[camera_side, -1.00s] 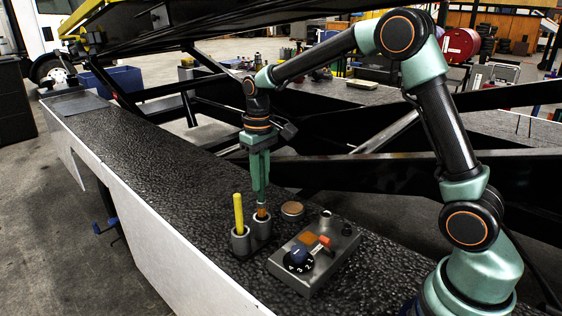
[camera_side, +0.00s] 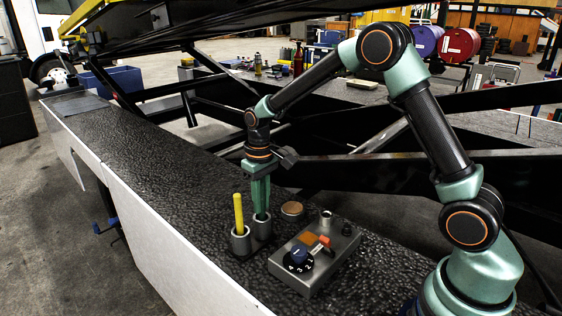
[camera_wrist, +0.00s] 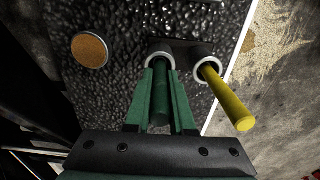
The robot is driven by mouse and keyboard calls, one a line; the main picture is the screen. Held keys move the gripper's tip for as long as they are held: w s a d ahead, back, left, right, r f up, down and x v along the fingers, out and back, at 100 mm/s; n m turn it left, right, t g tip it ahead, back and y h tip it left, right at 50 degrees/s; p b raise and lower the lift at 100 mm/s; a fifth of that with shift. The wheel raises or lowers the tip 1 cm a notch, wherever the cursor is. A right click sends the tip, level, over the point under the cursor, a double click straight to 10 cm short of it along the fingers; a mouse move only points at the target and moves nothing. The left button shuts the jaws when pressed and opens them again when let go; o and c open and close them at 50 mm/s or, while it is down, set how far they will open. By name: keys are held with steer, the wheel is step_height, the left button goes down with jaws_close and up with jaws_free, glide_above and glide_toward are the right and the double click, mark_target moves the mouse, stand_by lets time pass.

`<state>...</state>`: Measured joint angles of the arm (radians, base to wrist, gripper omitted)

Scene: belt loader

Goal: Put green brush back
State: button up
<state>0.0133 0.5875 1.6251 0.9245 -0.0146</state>
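The green brush (camera_wrist: 161,103) stands between the fingers of my gripper (camera_wrist: 162,88), which appear shut on it. Its lower end is inside the left cup (camera_wrist: 160,58) in the wrist view. In the side view, my gripper (camera_side: 261,207) points straight down over the right cup (camera_side: 261,229) and its fingers hide most of the brush. The holder has two grey cups on a dark base. A yellow stick-like brush (camera_side: 239,211) leans slightly in the other cup (camera_side: 240,242); it also shows in the wrist view (camera_wrist: 227,95).
A grey control box (camera_side: 315,262) with a blue knob and an orange-red lever stands right of the holder. A round copper-coloured disc (camera_side: 292,209) lies behind it. The dark textured top (camera_side: 150,165) is clear to the left. Black frame beams run behind.

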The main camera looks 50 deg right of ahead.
steer(key=o, duration=0.4)
steer(key=shift+c, duration=0.2)
steer(key=shift+r, duration=0.1)
step_height(320, 180, up, 12)
steer(key=shift+r, duration=0.1)
steer(key=s+r+t, duration=0.1)
steer(key=s+t, duration=0.1)
steer(key=s, duration=0.6)
steer(key=s+r+t, duration=0.2)
steer(key=s+t, duration=0.1)
steer(key=s, duration=0.6)
steer(key=shift+s+a+r+t, duration=0.25)
steer(key=shift+a+r+t, duration=0.05)
